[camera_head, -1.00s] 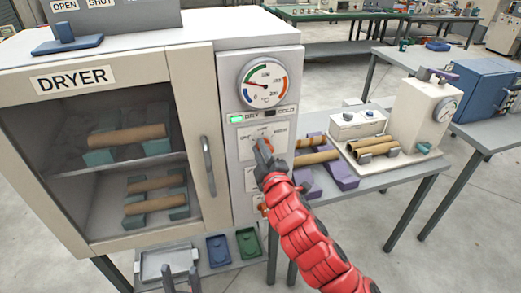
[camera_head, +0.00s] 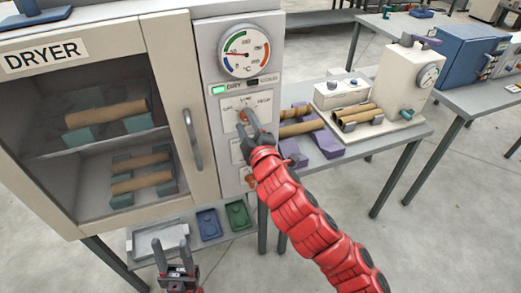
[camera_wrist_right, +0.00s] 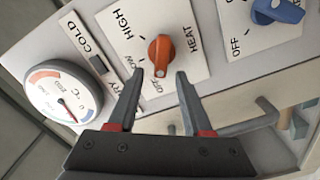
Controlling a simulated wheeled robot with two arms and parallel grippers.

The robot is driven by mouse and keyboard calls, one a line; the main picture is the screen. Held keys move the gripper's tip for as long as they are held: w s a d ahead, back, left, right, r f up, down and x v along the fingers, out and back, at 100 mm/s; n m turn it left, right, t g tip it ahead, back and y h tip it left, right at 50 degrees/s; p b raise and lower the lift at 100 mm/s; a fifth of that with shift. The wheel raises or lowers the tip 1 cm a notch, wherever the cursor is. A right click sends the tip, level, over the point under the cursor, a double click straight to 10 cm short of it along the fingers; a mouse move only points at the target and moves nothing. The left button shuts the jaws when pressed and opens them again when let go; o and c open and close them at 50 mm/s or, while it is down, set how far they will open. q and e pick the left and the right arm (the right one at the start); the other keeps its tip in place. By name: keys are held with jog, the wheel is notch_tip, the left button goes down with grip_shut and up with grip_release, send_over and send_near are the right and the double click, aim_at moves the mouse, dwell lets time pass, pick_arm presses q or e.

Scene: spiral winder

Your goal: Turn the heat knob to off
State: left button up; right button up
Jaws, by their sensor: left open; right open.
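The orange-red heat knob (camera_wrist_right: 161,52) sits on a white plate marked HEAT, HIGH and OFF in the right wrist view. In the head view, my right gripper (camera_head: 249,121) partly covers the knob plate. My left gripper (camera_head: 173,244) is open and empty, low in front of the dryer.
A blue knob (camera_wrist_right: 280,12) is beside the heat plate in the wrist view. The dryer door handle (camera_head: 193,139) stands out left of the panel. Blue (camera_head: 208,223) and green (camera_head: 238,214) trays lie below. A side table (camera_head: 405,140) with rolls and a cream machine is at right.

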jog(key=p+v, duration=1.3)
jog(key=v, duration=0.3)
jog(key=shift+p, duration=0.3)
